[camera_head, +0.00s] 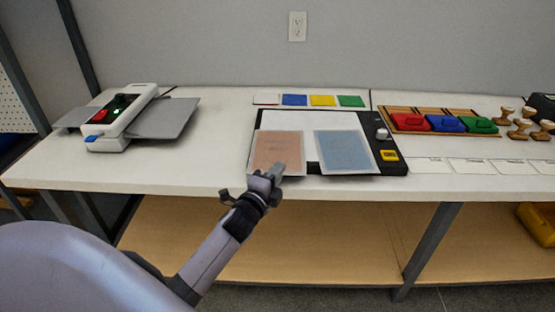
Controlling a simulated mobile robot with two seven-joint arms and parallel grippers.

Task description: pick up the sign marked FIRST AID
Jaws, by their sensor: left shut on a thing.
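A reddish sign (278,147) and a blue sign (345,149), both with pale borders, lie side by side on a black board (389,163). Their lettering is too small to read, so I cannot tell which is marked FIRST AID. My left gripper (272,172) is at the front edge of the reddish sign, near its middle, and is shut on it. The gripper hides a small part of that edge. The sign looks flat over the board; I cannot tell if it is lifted. My right gripper is not in view.
A white laminator-like machine (119,122) stands on the left of the white table (208,164). Coloured cards (323,100) lie behind the board. To the right are a wooden tray (393,111) with red, blue and green blocks, stamps (519,125) and paper labels (472,166).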

